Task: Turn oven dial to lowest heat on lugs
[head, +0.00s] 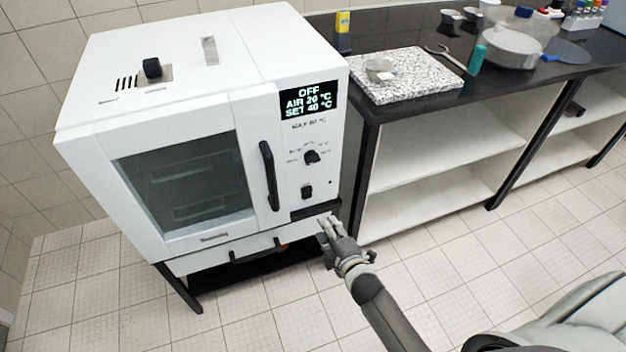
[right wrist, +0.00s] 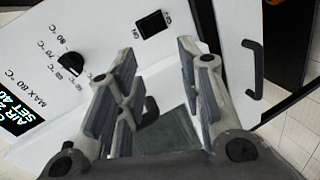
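The white oven (head: 200,110) stands at the left in the head view. Its display (head: 309,99) reads OFF, AIR 20 °C, SET 40 °C. The black oven dial (head: 311,157) sits below the display, with temperature marks around it. The dial also shows in the right wrist view (right wrist: 71,58), left of the fingers and untouched; its exact pointing is too small to tell. My right gripper (head: 325,226) is low in front of the oven, below the dial. In the right wrist view its fingers (right wrist: 157,58) are spread apart with nothing between them. My left gripper is out of view.
A black switch (head: 307,191) sits below the dial. The door handle (head: 269,175) stands out left of it, and a drawer handle (head: 255,251) lies below. A dark bench with a speckled slab (head: 405,75) stands to the right. The floor in front is clear.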

